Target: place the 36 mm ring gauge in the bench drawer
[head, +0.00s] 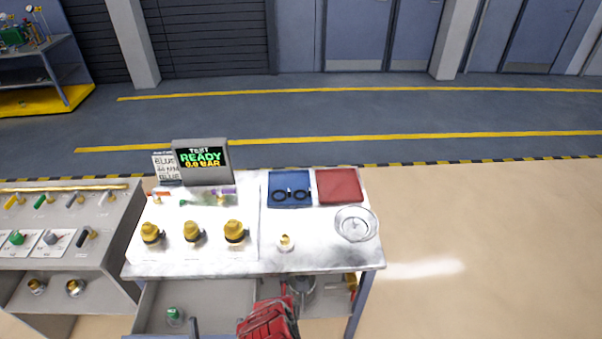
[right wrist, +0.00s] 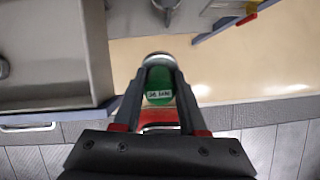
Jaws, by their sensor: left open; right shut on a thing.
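In the right wrist view my right gripper (right wrist: 158,82) is shut on a green ring gauge (right wrist: 159,86) with a pale metal rim. Its white label is small and seems to read 36 MM. It is held over the floor, to the right of the open bench drawer (right wrist: 50,104). In the head view the grey drawer (head: 223,296) stands open below the bench top, with a small green piece (head: 175,316) inside.
The bench top (head: 320,255) bears yellow-capped fittings (head: 191,231), a blue tray (head: 289,176) with two dark rings, a red tray (head: 340,186) and a round dish (head: 356,223). A red form (head: 268,320) partly covers the bench front. A blue leg (right wrist: 225,26) stands to the right.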

